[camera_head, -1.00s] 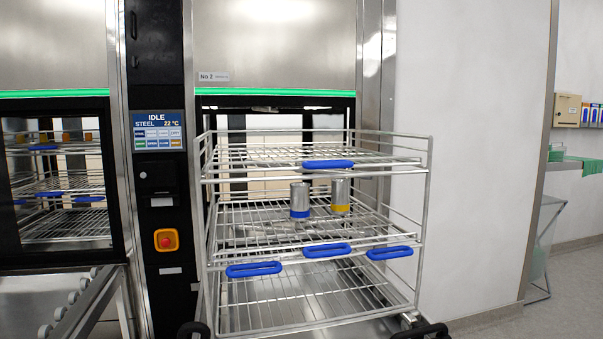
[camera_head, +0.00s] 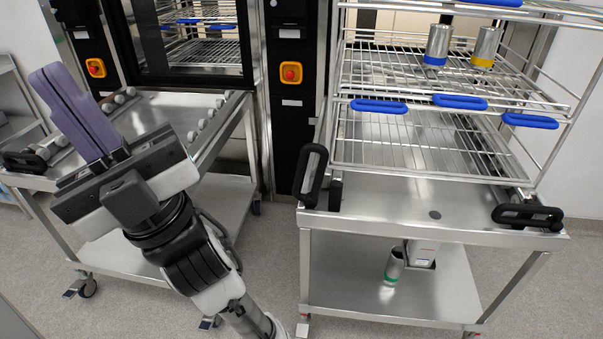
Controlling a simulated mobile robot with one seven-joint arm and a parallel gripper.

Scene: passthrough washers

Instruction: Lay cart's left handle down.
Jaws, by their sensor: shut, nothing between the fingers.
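The cart (camera_head: 385,224) on the right stands in front of the washer and bears the wire rack. Its black left handle (camera_head: 312,176) stands raised at the cart's front left corner. Its black right handle (camera_head: 527,216) lies low and flat at the front right corner. My gripper (camera_head: 66,100) is at the left, with purple fingers closed together and nothing between them. It points up and to the left, over the left cart in the picture and well left of the raised handle, not touching it.
A second cart (camera_head: 228,205) with rollers stands at the left, partly hidden by my arm; it has a black handle (camera_head: 25,162). The wire rack (camera_head: 420,138) has blue handles and holds two metal cups. A cup-like metal thing (camera_head: 394,265) is on the right cart's lower shelf. Floor shows between the carts.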

